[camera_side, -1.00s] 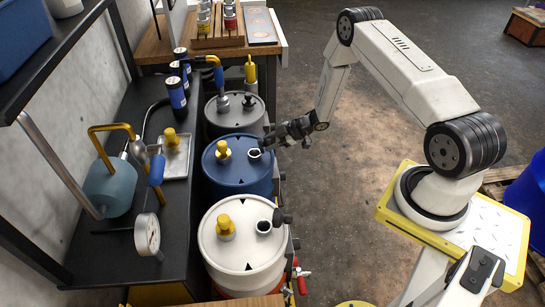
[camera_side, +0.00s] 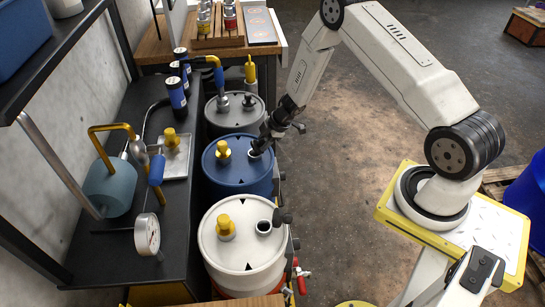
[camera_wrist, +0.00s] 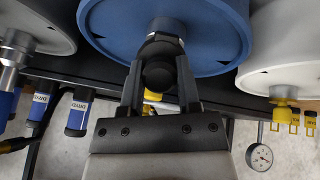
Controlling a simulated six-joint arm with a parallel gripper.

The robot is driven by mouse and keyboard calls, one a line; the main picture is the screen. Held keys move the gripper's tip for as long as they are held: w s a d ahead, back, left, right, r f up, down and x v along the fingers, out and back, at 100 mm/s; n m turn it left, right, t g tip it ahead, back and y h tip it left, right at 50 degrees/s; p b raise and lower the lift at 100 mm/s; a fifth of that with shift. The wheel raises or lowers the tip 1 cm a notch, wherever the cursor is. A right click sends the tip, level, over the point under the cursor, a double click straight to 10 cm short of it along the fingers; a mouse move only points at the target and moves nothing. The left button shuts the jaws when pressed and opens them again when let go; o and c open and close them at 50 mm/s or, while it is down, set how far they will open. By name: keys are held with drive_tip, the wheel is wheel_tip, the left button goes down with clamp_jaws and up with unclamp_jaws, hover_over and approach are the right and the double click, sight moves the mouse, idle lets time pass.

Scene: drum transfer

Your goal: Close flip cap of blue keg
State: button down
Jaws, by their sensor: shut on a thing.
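The blue keg (camera_side: 236,178) stands in the middle of the row of drums, with a yellow cap (camera_side: 223,150) on its lid. My gripper (camera_side: 264,146) is tilted down at the opening on the right side of its lid. In the wrist view, the two fingers of my gripper (camera_wrist: 160,62) are closed around the black flip cap (camera_wrist: 158,75), beside the silver neck (camera_wrist: 165,38) on the blue lid (camera_wrist: 110,25).
A white keg (camera_side: 240,246) with an open black cap (camera_side: 283,216) stands in front, and a grey keg (camera_side: 222,118) behind. A black shelf (camera_side: 180,235) with a gauge (camera_side: 147,234) runs along the left.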

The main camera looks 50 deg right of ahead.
drive_tip(key=shift+w+a+g+h, duration=0.25)
drive_tip(key=shift+w+g+h, duration=0.05)
drive_tip(key=shift+g+h, duration=0.4)
idle(0.5)
drive_tip(key=shift+c, duration=1.6)
unclamp_jaws()
drive_tip(key=shift+r, duration=0.1)
drive_tip(key=v, duration=0.7)
drive_tip(key=shift+r, duration=0.3)
drive_tip(key=shift+s, duration=0.1)
